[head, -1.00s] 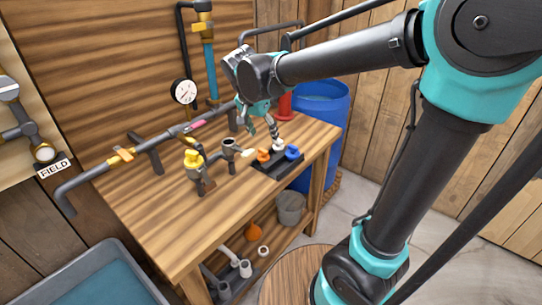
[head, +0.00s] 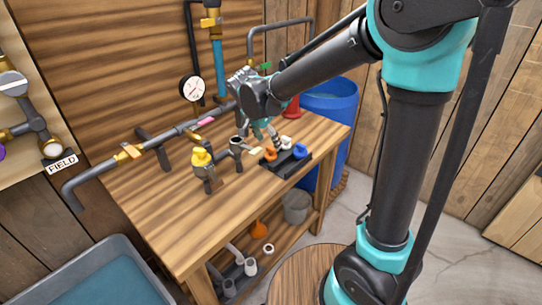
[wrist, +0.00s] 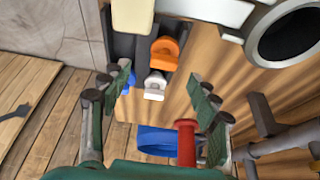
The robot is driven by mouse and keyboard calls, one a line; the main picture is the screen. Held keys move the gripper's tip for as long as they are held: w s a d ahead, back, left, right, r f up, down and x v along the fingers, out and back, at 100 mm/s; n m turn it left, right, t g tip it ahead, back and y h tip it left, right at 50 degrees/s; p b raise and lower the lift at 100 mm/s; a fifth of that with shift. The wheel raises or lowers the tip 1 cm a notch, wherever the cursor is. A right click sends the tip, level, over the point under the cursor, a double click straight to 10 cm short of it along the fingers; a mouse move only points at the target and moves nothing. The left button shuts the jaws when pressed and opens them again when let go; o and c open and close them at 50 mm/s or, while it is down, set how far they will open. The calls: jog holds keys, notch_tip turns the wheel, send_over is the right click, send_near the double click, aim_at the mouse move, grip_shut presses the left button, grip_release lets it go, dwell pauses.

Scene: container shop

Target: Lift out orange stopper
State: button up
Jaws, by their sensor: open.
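The orange stopper (head: 270,154) sits in a dark rack (head: 287,168) near the bench's front right edge. A white stopper (head: 285,142) and a blue stopper (head: 300,150) are beside it in the rack. My gripper (head: 266,134) is open and empty, just above and behind the orange stopper. In the wrist view my gripper (wrist: 159,76) has its two fingers spread wide; the white stopper (wrist: 155,88) shows between them and the orange stopper (wrist: 163,52) lies ahead, above the fingertips in the picture. The blue stopper (wrist: 125,88) is partly hidden by the left finger.
A yellow-topped valve (head: 202,158) and a grey pipe fitting (head: 238,146) stand left of the rack. A red cone-like object (head: 293,109) stands behind it, with a blue barrel (head: 335,105) beyond the bench. Bare bench top (head: 150,203) lies at the front left.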

aim_at(271, 148)
jog(key=shift+w+a+x, duration=0.1)
jog(key=shift+x, duration=1.45)
jog(key=shift+w+a+x, duration=0.1)
jog(key=shift+a+x, duration=0.05)
jog(key=shift+x, duration=1.4)
jog(key=shift+c, duration=0.6)
jog(key=c, duration=1.1)
